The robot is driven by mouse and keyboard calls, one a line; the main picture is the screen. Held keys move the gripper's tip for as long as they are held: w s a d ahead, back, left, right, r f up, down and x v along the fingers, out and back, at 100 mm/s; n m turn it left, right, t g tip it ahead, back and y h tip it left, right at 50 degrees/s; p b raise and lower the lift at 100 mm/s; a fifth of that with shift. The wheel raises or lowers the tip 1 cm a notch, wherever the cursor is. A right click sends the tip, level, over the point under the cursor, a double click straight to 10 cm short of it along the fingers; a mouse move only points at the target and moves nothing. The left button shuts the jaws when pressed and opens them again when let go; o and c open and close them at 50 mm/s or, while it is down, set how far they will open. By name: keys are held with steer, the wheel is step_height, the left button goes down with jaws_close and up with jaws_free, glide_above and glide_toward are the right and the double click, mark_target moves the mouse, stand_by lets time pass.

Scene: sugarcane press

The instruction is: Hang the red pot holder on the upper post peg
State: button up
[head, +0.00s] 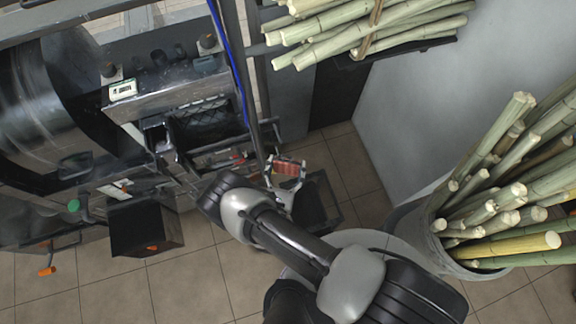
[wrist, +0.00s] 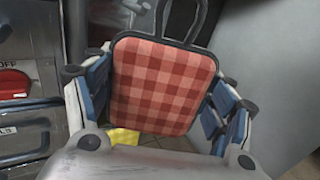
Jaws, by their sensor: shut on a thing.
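The red pot holder (wrist: 162,85) is a red plaid square with a dark border and a dark hanging loop at its top in the wrist view. It stands between the blue-padded fingers of my gripper (wrist: 158,78), which is shut on it. In the head view the pot holder (head: 289,167) is a small red patch at my gripper (head: 285,178), just right of the lower part of a dark upright post (head: 250,105) with a blue cable beside it. I cannot make out the upper peg on this post. My fingers hide part of the pot holder's sides.
The dark press machine (head: 165,95) fills the left. A bundle of cane (head: 370,30) lies above, and a bucket (head: 425,245) of cane stands at right. The wrist view shows a red switch (wrist: 12,82) at left and a yellow thing (wrist: 123,136) below.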

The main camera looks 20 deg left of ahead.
mark_target(274, 168)
steer(key=w+a+f+b, duration=0.1)
steer(key=w+a+b, duration=0.2)
steer(key=w+a, duration=0.2)
steer(key=shift+w+a+f+b, duration=0.2)
steer(key=shift+w+f+b, duration=0.15)
steer(key=shift+w, duration=0.45)
steer(key=shift+r, duration=0.1)
stand_by(0.4)
stand_by(0.4)
steer(key=o, duration=1.1)
steer(key=shift+c, duration=0.2)
steer(key=shift+a, duration=0.1)
steer(key=s, duration=0.4)
steer(key=s+d, duration=0.1)
steer(key=s, duration=0.3)
steer(key=s+d, duration=0.1)
steer(key=s, duration=0.2)
steer(key=shift+s+d, duration=0.15)
steer(key=shift+s, duration=0.25)
